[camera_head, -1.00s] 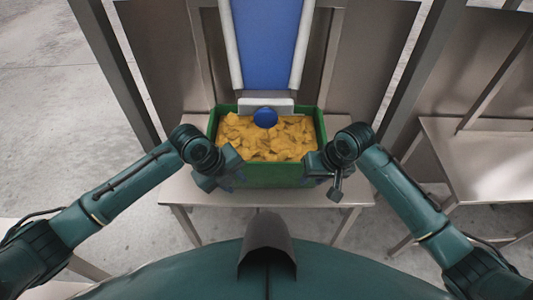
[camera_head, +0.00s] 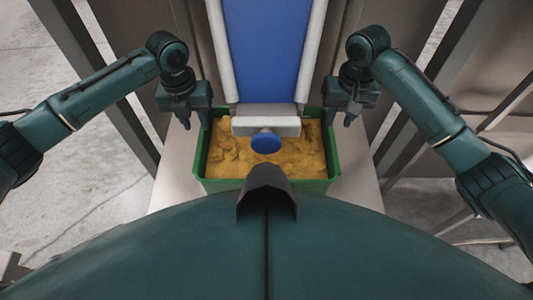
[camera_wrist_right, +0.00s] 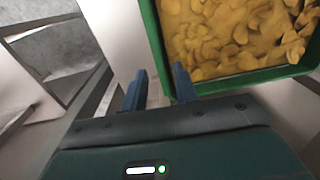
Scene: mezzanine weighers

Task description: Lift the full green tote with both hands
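The green tote (camera_head: 334,165) sits on a light table under the end of a blue chute, filled with yellow-orange chip-like pieces (camera_head: 225,155). My left gripper (camera_head: 194,120) is at the tote's left side near its rim, its fingers apart and pointing down. My right gripper (camera_head: 339,119) is at the tote's right side near the rim. In the right wrist view, the right gripper's blue fingers (camera_wrist_right: 158,87) are apart with nothing clasped. One finger overlaps the tote's green rim (camera_wrist_right: 153,35) in that view. Contact with the tote cannot be told for either gripper.
The blue chute (camera_head: 266,50) with pale side rails ends above the tote's back, with a pale bar and blue round knob (camera_head: 266,142). Grey panels and posts stand on both sides. Table surface (camera_head: 172,180) is bare left of the tote.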

